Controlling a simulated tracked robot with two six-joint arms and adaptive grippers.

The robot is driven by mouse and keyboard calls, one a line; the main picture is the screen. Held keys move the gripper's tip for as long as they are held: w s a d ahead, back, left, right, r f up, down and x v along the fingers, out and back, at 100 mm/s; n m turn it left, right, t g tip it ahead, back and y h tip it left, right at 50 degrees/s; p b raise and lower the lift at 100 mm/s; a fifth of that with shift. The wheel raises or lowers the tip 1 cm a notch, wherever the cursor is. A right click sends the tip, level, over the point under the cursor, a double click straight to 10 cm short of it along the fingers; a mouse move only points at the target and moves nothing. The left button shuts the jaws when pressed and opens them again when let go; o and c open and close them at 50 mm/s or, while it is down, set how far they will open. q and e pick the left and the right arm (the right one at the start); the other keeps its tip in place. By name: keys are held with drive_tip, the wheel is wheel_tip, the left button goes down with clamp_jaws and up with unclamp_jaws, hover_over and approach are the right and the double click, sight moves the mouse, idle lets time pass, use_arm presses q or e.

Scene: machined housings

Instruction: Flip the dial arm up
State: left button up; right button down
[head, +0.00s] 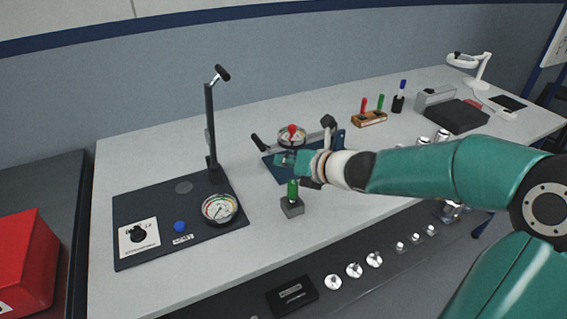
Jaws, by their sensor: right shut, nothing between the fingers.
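A blue fixture plate (277,173) lies mid-table and carries a round dial (291,135) with a red knob on top. A dark bar with a black grip (258,141) sticks out at its left, and a dark knobbed part (328,122) stands at its right. I cannot tell which piece is the dial arm. My right gripper (284,160) is shut and empty, just in front of the dial, and it and my arm hide part of the fixture. I cannot tell whether it touches the fixture. My left gripper is out of view.
A black panel (150,200) at left bears a gauge (219,209), a blue button (180,227) and a tall post (211,130). A green-handled tool (292,190) stands in a grey block below my gripper. A wooden holder (370,119) stands behind right.

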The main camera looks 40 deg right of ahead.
drive_tip(key=b+x, duration=0.1)
drive_tip(key=x, duration=0.6)
drive_tip(key=shift+w+a, duration=0.1)
drive_tip(key=shift+w, duration=0.05)
